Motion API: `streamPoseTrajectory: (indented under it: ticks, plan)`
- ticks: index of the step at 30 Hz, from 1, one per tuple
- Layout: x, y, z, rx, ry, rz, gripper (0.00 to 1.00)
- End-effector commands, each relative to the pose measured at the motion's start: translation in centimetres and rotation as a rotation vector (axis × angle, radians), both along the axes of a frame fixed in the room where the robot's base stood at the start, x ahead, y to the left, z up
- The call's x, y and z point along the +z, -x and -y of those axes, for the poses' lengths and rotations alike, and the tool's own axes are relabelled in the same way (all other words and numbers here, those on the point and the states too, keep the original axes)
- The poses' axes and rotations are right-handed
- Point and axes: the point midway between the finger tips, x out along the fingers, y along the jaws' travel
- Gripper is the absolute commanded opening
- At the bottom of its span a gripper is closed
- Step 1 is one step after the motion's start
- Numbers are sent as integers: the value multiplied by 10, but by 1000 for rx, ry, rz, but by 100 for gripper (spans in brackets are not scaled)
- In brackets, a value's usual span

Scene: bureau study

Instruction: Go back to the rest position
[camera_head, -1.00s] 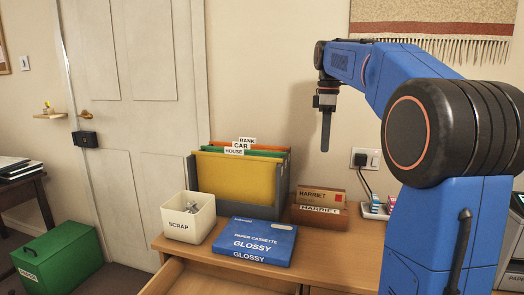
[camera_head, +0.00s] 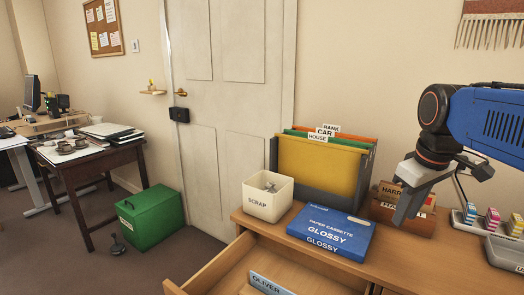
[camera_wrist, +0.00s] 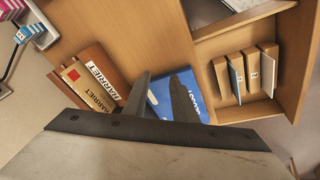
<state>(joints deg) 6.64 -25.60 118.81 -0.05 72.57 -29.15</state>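My gripper (camera_head: 408,206) hangs over the back right of the desk, in front of the brown HARRIET box. In the wrist view its two fingers (camera_wrist: 162,82) stand apart with nothing between them, and the blue cassette shows behind the gap. My blue arm comes in from the right edge of the head view. No object is held.
The desk holds a SCRAP bin (camera_head: 267,203), a blue GLOSSY cassette (camera_head: 330,228), a file rack (camera_head: 365,185) and a HARRIET box (camera_head: 388,218). The front drawer (camera_head: 215,265) stands open. A green box (camera_head: 150,218) is on the floor near the door.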

Motion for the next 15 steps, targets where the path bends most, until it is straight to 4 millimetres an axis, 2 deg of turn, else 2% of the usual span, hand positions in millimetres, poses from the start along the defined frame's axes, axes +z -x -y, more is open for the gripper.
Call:
streamPoseTrajectory:
  ticks: [1,9,15]
  plan:
    - [-12,14,-6,-27,-9,16,25]
    - [-84,77,-28,-213,-80,106,25]
    - [-129,110,-37,-317,-131,152,25]
